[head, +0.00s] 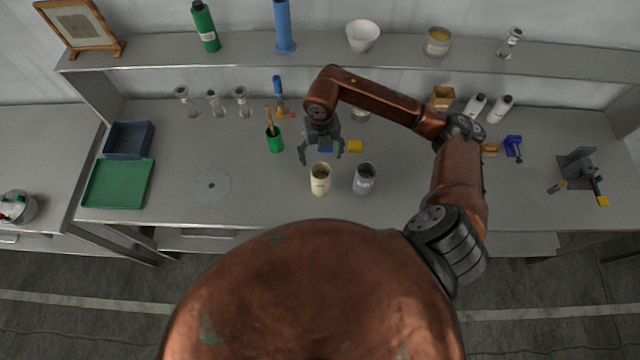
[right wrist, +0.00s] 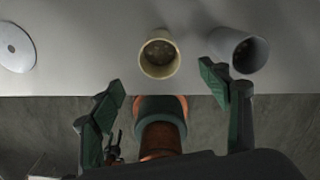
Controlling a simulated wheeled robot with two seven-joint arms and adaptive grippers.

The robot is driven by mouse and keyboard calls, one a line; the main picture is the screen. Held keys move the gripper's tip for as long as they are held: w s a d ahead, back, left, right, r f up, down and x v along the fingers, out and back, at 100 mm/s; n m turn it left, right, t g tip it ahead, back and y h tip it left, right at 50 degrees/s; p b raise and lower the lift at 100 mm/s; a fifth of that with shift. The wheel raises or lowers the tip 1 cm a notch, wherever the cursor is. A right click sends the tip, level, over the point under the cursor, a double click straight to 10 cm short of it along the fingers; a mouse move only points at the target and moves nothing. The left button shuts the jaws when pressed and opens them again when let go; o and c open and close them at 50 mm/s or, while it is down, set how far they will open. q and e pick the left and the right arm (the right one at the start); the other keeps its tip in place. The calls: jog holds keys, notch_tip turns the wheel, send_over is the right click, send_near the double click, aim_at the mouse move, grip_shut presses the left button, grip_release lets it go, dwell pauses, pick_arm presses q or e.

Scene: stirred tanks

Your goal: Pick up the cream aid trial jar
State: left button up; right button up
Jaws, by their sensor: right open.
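The cream jar (head: 320,180) stands upright on the grey bench near its front edge, with a label on its side and dark contents. It also shows in the right wrist view (right wrist: 159,58), between and beyond the fingertips. My right gripper (head: 321,154) is open and empty, above the bench just behind the jar in the head view. Its two fingers show apart in the right wrist view (right wrist: 165,88). A grey jar (head: 364,180) stands upright just right of the cream jar and also shows in the right wrist view (right wrist: 240,53). My left gripper is not in view.
The bench (head: 250,205) has a metal disc (head: 212,186) left of the jars and a green cup (head: 275,141) behind left. A yellow block (head: 355,146) lies near my right gripper. A green tray (head: 118,184) is far left. A shelf (head: 150,50) runs along the back.

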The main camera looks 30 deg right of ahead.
notch_tip(320, 180, down, 5)
jog(key=b, duration=0.4)
jog(key=p, duration=0.2)
send_over(321, 174)
jog(key=s+a, duration=0.2)
jog(key=s, duration=0.1)
notch_tip(321, 174, down, 7)
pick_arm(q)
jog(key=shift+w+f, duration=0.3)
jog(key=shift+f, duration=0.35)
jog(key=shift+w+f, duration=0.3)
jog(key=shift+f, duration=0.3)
pick_arm(e)
jog(key=shift+w+d+f, duration=0.15)
jog(key=shift+f, duration=0.4)
jog(key=shift+c, duration=0.2)
jog(key=c, duration=1.6)
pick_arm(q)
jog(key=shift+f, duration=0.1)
pick_arm(e)
jog(key=shift+w+r, duration=0.1)
